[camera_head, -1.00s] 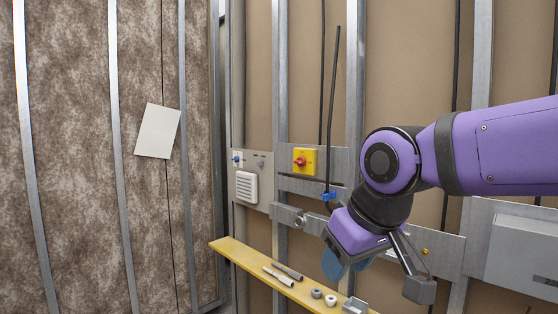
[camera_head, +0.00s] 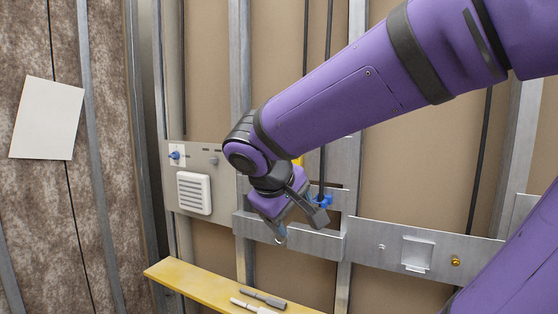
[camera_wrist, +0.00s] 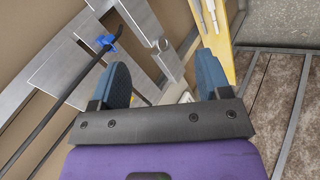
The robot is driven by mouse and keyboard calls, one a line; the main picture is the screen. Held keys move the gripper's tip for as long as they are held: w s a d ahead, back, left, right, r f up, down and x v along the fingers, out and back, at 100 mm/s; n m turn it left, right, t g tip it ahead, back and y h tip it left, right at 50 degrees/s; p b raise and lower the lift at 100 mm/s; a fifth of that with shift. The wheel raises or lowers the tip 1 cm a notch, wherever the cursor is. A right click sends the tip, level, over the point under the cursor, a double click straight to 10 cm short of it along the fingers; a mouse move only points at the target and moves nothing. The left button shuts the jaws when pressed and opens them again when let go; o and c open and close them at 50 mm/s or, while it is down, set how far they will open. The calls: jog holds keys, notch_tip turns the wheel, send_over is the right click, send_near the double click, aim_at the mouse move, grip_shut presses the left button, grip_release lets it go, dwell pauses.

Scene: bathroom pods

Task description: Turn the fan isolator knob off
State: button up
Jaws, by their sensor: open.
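A yellow isolator box (camera_head: 298,161) shows only as a sliver behind my arm in the head view; its red knob, seen earlier, is hidden now. A small blue knob (camera_head: 174,155) on a white plate sits on the grey panel (camera_head: 214,212), above the white louvred vent (camera_head: 194,193). The frames do not settle which is the fan isolator knob. My gripper (camera_head: 298,226) is open and empty, right of the vent and below the yellow box. In the wrist view, my gripper (camera_wrist: 163,82) has blue-padded fingers wide apart, with neither knob clearly visible between them.
A yellow shelf (camera_head: 190,286) with grey and white tools lies below; it also shows in the wrist view (camera_wrist: 222,45). A dark cable with a blue clip (camera_head: 322,201) hangs close beside my gripper. Metal studs and rails line the wall. A white sheet (camera_head: 47,118) hangs left.

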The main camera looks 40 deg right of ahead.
jog(key=w+d+r+n+t+h, duration=0.2)
jog(key=w+d+h, duration=0.3)
jog(key=w, duration=0.5)
jog(key=w+d+r+n+t+h, duration=0.2)
jog(key=w+d+h, duration=0.3)
jog(key=w, duration=0.4)
jog(key=x, duration=0.9)
jog(key=shift+w+r, duration=0.1)
jog(key=shift+w, duration=0.1)
jog(key=c, duration=0.9)
